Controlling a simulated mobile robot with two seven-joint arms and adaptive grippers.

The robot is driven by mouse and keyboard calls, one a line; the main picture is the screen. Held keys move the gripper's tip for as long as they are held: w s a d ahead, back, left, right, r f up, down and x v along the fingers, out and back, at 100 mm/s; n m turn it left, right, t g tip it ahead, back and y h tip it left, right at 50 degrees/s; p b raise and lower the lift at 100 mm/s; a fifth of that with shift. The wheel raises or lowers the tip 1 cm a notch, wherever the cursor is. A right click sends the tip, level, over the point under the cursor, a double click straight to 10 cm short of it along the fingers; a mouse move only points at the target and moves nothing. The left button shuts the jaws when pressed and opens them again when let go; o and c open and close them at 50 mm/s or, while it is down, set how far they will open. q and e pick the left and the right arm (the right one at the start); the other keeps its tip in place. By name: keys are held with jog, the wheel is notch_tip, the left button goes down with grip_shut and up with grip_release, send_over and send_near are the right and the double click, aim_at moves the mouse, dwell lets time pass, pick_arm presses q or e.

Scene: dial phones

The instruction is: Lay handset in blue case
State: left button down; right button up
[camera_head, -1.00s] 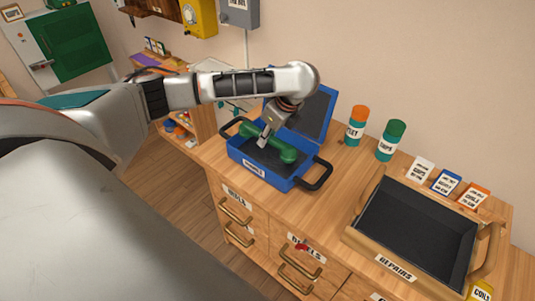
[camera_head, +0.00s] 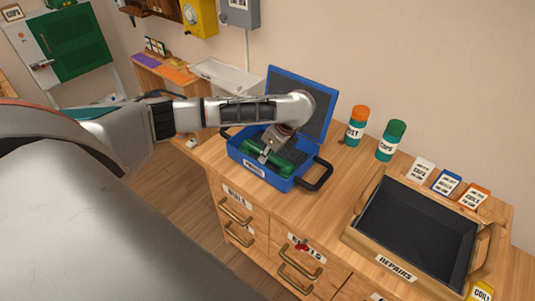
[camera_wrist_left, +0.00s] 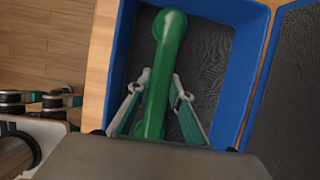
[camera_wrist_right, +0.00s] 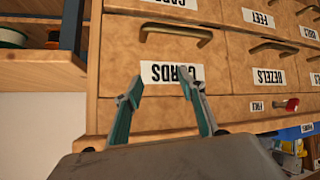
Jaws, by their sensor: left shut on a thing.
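The green handset (camera_head: 268,163) is inside the open blue case (camera_head: 252,182), along its front wall. My left gripper (camera_head: 264,155) reaches down into the case and is shut on the handset. In the left wrist view the fingers (camera_wrist_left: 160,88) sit on both sides of the handset's grip (camera_wrist_left: 157,105), and the blue case wall (camera_wrist_left: 238,80) surrounds it. Whether the handset touches the case floor is unclear. My right gripper (camera_wrist_right: 157,97) shows in the right wrist view, open and empty, in front of a drawer labelled CORDS (camera_wrist_right: 172,75).
The case lid (camera_head: 300,98) stands open at the back. A black case handle (camera_head: 318,175) sticks out to the right. Orange-capped (camera_head: 356,126) and green-capped (camera_head: 391,141) canisters stand to the right. A REPAIRS tray (camera_head: 418,222) sits further right, empty.

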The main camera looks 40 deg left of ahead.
pick_arm(q)
jog(key=c, duration=1.8)
grip_release()
jog(key=v, duration=1)
jog(key=shift+d+r, duration=0.1)
jog(key=shift+r, duration=0.15)
jog(key=shift+v, duration=0.85)
